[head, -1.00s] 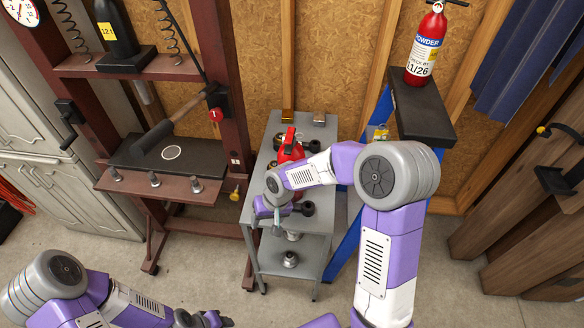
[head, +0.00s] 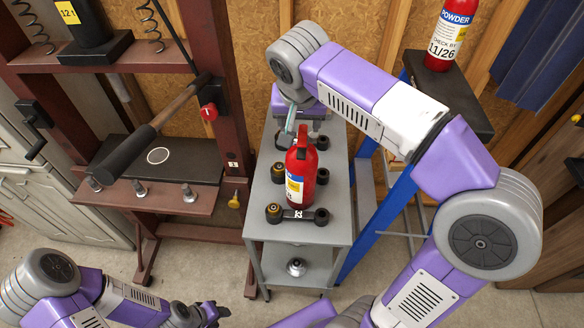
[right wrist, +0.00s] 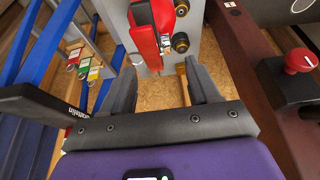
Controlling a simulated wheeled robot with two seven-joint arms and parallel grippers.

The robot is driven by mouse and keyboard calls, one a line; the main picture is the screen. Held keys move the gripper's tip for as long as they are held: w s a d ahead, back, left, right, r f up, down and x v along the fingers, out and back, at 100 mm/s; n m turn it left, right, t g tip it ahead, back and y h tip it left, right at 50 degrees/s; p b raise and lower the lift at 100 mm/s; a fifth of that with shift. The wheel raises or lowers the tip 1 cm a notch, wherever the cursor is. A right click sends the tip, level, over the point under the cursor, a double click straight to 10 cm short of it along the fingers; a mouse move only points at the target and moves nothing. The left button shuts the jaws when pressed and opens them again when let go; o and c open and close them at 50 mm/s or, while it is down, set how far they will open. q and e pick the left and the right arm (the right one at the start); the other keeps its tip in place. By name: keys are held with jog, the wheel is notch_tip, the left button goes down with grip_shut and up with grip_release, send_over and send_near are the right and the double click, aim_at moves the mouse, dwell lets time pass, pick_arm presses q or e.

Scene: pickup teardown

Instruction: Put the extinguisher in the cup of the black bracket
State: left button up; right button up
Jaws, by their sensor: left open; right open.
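A red extinguisher (head: 301,180) with a white-and-blue label stands upright on the grey cart (head: 262,240). My right gripper (head: 296,118) is at the far side of it in the head view, its fingers partly hidden. In the right wrist view the open, empty fingers (right wrist: 160,88) point toward the red extinguisher (right wrist: 146,40), which lies beyond the tips, apart from them. A second red extinguisher (head: 451,35), labelled POWDER, stands on a black ladder top (head: 463,105). A black bracket (head: 574,170) shows at the right edge; its cup cannot be made out. My left gripper (head: 213,312) is open, low at left.
Dark link parts (head: 297,215) lie on the cart around the extinguisher. A blue stepladder (head: 392,215) stands close at its right. A dark red press frame (head: 215,90) with a hammer (head: 150,135) stands at its left. A silver part (head: 296,266) is on the lower shelf.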

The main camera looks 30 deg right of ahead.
jog(key=shift+w+d+f, duration=0.1)
jog(key=shift+w+f, duration=0.1)
jog(key=shift+w, duration=0.15)
jog(key=shift+w+d+f, duration=0.1)
jog(key=shift+f, duration=0.2)
jog(key=b+x, duration=0.1)
jog(key=x, duration=0.3)
jog(key=b+x, duration=0.1)
jog(key=x, duration=0.1)
jog(key=shift+s+d+f+b, duration=0.1)
jog(key=shift+s+d+b, duration=0.2)
jog(key=shift+d, duration=0.1)
pick_arm(q)
jog(key=f, duration=0.3)
jog(key=shift+w, duration=0.2)
pick_arm(e)
jog(key=shift+w, duration=0.1)
grip_shut()
